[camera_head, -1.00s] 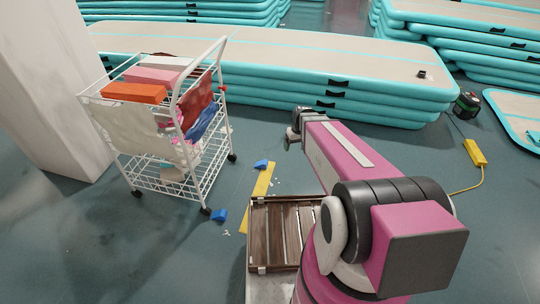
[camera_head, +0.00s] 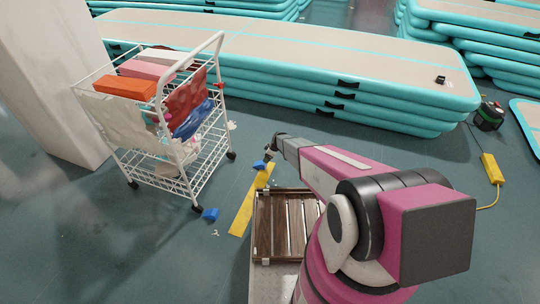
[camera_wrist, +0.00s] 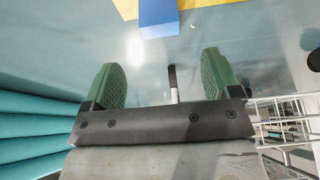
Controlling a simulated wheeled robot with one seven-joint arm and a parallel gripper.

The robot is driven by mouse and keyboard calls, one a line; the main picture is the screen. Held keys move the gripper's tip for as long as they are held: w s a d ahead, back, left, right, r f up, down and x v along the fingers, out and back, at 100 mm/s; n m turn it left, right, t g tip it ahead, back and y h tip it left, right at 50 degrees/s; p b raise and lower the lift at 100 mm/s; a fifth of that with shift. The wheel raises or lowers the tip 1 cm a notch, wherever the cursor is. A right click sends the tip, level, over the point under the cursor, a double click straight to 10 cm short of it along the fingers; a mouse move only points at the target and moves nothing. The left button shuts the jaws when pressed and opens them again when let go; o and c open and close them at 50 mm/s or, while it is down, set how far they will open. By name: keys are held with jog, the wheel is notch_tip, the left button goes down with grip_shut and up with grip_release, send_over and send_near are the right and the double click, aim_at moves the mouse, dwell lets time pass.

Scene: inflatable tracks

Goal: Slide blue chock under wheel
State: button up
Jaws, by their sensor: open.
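A white wire cart (camera_head: 185,180) stands on caster wheels. One blue chock (camera_head: 210,214) lies on the floor close beside its near wheel (camera_head: 197,208); I cannot tell whether they touch. A second blue chock (camera_head: 259,165) lies at the far end of a yellow floor strip (camera_head: 246,208), apart from the far right wheel (camera_head: 231,155). My gripper (camera_head: 270,154) is low, just beside this second chock. In the wrist view, the green-padded fingers of my gripper (camera_wrist: 163,78) are open and empty, with a blue chock (camera_wrist: 158,16) beyond the fingertips at the top edge.
A stack of teal inflatable tracks (camera_head: 330,85) runs behind the cart. A pale pillar (camera_head: 50,90) stands at left. A wooden slatted crate (camera_head: 263,225) is near my arm. A yellow cable box (camera_head: 491,168) lies at right. White scraps lie near the strip. Open floor lies between cart and crate.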

aim_at(262, 164)
jog(key=x, duration=1)
jog(key=shift+a+f, duration=0.1)
jog(key=shift+f, duration=0.2)
jog(key=c, duration=1.1)
jog(key=shift+a, duration=0.1)
jog(key=shift+w+a, duration=0.75)
jog(key=shift+a, duration=1.3)
jog(key=shift+w+a, duration=0.75)
jog(key=shift+a, duration=1.3)
jog(key=shift+w+a, duration=0.75)
jog(key=shift+a, duration=1.35)
